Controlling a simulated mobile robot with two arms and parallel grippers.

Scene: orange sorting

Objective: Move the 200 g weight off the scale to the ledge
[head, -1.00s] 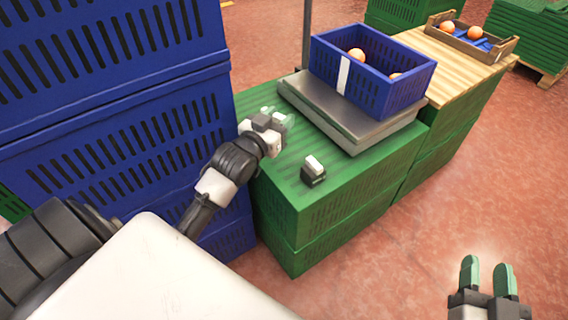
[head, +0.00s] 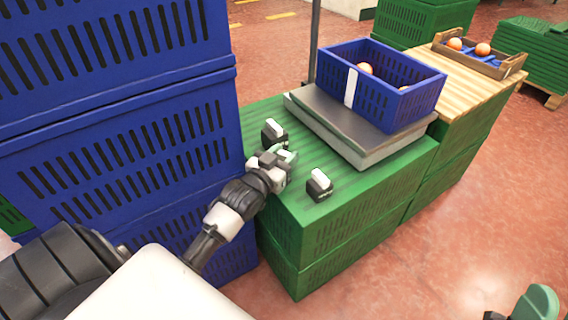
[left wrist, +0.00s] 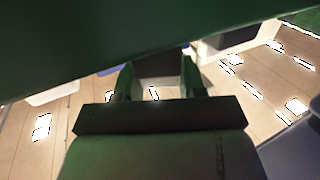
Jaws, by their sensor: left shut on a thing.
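My left gripper (head: 284,157) is low over the near left part of the green ledge (head: 345,205), left of the scale (head: 345,125). In the left wrist view its two green fingers (left wrist: 155,80) are shut on a small dark block (left wrist: 158,68), probably a weight; its markings cannot be read. One dark weight with a white top (head: 274,133) stands just behind the gripper. A second such weight (head: 319,184) stands to its right, near the front edge. I cannot tell which is 200 g. My right gripper (head: 535,302) is partly cut off at the lower right.
A blue crate (head: 400,105) with oranges stands on the scale. Tall stacked blue crates (head: 120,150) stand close on the left. A thin post (head: 314,45) rises behind the scale. A wooden tray (head: 515,65) with oranges is at the back right. The right-hand floor is clear.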

